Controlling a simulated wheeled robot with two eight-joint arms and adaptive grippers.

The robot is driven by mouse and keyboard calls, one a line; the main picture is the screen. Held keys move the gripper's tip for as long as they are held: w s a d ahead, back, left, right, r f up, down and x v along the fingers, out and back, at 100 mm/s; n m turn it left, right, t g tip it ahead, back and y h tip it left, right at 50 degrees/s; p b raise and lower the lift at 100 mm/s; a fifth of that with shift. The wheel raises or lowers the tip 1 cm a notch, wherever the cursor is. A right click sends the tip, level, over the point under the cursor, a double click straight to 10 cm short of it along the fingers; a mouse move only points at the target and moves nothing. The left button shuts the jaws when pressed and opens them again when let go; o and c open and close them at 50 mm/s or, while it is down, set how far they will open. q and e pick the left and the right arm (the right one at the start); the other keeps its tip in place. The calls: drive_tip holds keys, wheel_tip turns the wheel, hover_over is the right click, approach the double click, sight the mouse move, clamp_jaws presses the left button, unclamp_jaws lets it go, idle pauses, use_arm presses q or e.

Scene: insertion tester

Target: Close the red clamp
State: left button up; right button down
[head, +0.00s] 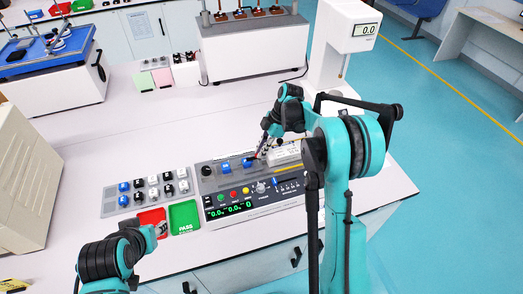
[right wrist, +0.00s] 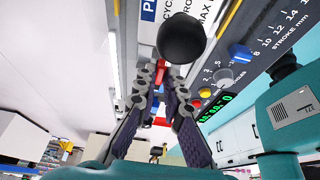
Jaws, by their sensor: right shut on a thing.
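The red clamp shows as a small red piece (head: 257,155) on the grey tester (head: 208,190), close to my right gripper (head: 264,151). In the right wrist view a red part (right wrist: 161,64) shows between the fingertips of the right gripper (right wrist: 163,76), just below a black ball (right wrist: 182,38). The right gripper is shut on this part of the red clamp. The fingers and the ball hide most of the clamp, so its angle cannot be told. My left arm is at the lower left of the head view, and its gripper cannot be made out.
A rack of blue, black and white pieces (head: 145,192) lies left of the tester. A red tray (head: 152,217) and a green tray (head: 184,217) lie in front. A white column with a display (head: 346,40) stands behind.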

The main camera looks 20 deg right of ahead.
idle(0.4)
drive_tip(key=c, duration=1.9)
unclamp_jaws()
drive_tip(key=v, duration=1.2)
drive_tip(key=shift+w+d, duration=0.1)
